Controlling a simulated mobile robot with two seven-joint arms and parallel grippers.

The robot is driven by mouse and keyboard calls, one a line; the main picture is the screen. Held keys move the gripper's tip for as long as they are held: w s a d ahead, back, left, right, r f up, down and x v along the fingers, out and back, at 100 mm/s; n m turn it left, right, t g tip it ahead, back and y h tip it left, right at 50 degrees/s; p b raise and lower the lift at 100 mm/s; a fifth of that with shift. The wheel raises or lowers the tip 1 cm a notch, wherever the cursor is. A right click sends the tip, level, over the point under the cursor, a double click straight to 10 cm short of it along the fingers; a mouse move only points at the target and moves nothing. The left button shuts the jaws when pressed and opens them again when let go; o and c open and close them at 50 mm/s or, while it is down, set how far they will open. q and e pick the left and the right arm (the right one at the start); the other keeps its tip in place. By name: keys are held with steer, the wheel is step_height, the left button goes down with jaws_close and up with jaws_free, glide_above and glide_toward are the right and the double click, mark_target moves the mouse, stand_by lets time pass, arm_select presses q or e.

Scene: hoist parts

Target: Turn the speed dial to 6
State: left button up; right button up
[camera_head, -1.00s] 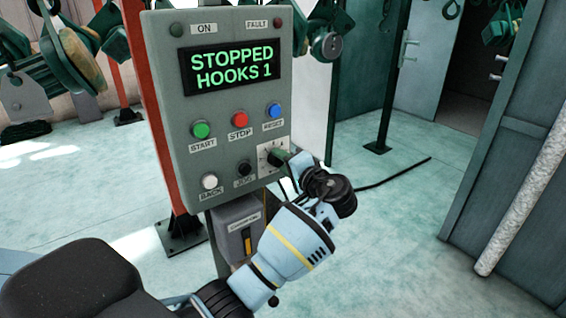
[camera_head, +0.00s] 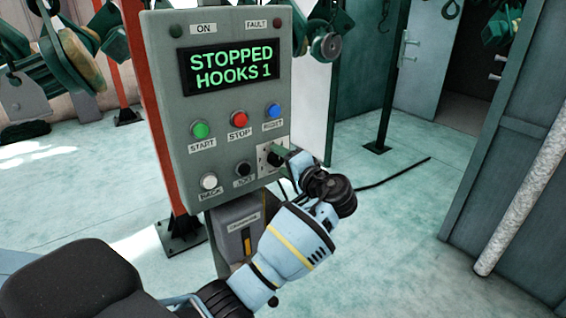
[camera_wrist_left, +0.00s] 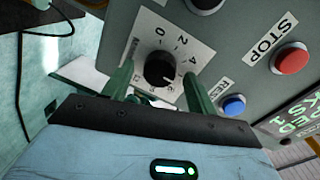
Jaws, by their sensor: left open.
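The speed dial (camera_head: 274,158) is a black round knob on a white scale plate at the lower right of the grey control panel (camera_head: 180,105). In the left wrist view the dial (camera_wrist_left: 160,67) shows with numbers 0, 2 and 4 around it; the lower marks are partly hidden. A white mark on the knob's face points down and right, but its exact reading is unclear. My left gripper (camera_head: 284,156) is at the dial. In the wrist view my open green fingers (camera_wrist_left: 158,80) stand on either side of the knob; contact cannot be told. My right gripper is out of view.
The display (camera_head: 231,67) reads STOPPED, HOOKS 1. The blue reset button (camera_head: 274,110) is just above the dial, and the red stop button (camera_head: 239,119) is up-left. A black jog button (camera_head: 243,169) is left of the dial. Open floor lies right.

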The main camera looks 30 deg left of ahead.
arm_select(q)
steer(key=v, duration=0.7)
steer(key=shift+s+d+b, duration=0.2)
steer(key=shift+d+b, duration=0.1)
steer(key=shift+d, duration=0.05)
steer(key=s+d+f+m+t+h, duration=0.1)
steer(key=s+f+m+h, duration=0.15)
steer(key=f, duration=0.75)
steer(key=s+d+f+m+t+h, duration=0.1)
steer(key=s+f+h, duration=0.25)
steer(key=f, duration=0.65)
steer(key=s+d+f+m+t+h, duration=0.1)
steer(key=s+f+m+h, duration=0.2)
steer(key=f, duration=0.7)
steer(key=s+d+f+n+h, duration=0.1)
steer(key=s+f+n+h, duration=0.1)
steer(key=s, duration=0.6)
steer(key=s+d+f+n+h, duration=0.1)
steer(key=s+f+n+h, duration=0.1)
steer(key=s, duration=0.6)
steer(key=s+d+f+n+h, duration=0.2)
steer(key=s+f+h, duration=0.2)
steer(key=s, duration=0.4)
steer(key=shift+s+f+h, duration=0.25)
steer(key=shift+f+h, duration=0.05)
steer(key=shift+f, duration=0.2)
